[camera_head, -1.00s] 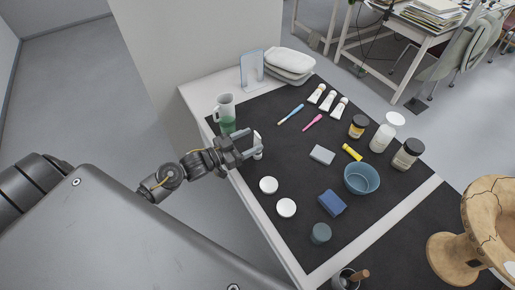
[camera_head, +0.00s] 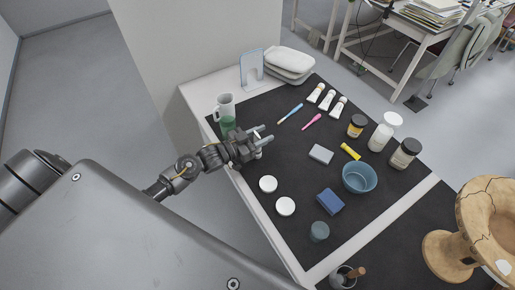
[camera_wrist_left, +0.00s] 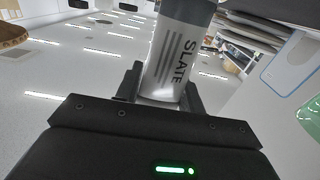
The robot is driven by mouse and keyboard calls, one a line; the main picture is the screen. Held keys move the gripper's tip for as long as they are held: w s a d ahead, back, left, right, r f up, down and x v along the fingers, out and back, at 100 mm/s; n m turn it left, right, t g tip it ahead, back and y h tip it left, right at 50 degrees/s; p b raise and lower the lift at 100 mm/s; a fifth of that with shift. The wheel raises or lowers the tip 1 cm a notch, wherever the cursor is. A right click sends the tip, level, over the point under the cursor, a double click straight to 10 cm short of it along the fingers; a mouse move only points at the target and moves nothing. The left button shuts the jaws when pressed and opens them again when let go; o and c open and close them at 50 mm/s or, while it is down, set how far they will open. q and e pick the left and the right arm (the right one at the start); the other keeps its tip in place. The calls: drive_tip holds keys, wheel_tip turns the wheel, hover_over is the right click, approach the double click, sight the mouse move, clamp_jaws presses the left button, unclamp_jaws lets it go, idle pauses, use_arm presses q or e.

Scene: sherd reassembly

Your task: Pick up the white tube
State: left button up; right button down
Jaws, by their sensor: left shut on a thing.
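A white tube (camera_wrist_left: 172,55) with a grey band and the word SLATE stands between the fingers of my left gripper in the left wrist view. In the head view the left gripper (camera_head: 264,138) is shut on it near the mat's left edge, by the green-filled jug. There the tube (camera_head: 258,153) is mostly hidden by the fingers. I cannot tell whether its base touches the mat. My right gripper is not in view.
The jug (camera_head: 226,114) is close behind the left gripper. Two white lids (camera_head: 268,184) lie in front of it. Several small tubes (camera_head: 327,100), brushes, jars, a blue bowl (camera_head: 359,178) and a blue sponge (camera_head: 330,201) stand further right on the dark mat (camera_head: 290,150).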

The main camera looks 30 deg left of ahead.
use_arm(q)
drive_tip(key=shift+r, duration=0.1)
drive_tip(key=shift+c, duration=0.4)
drive_tip(key=shift+r, duration=0.2)
drive_tip(key=s+a+r+b, duration=0.2)
drive_tip(key=s+r, duration=1)
drive_tip(key=s, duration=0.1)
drive_tip(key=shift+s+r, duration=0.2)
drive_tip(key=shift+s, duration=0.2)
drive_tip(key=w+d, duration=0.3)
drive_tip(key=d, duration=0.2)
drive_tip(key=shift+w+r, duration=0.25)
drive_tip(key=shift+r, duration=0.05)
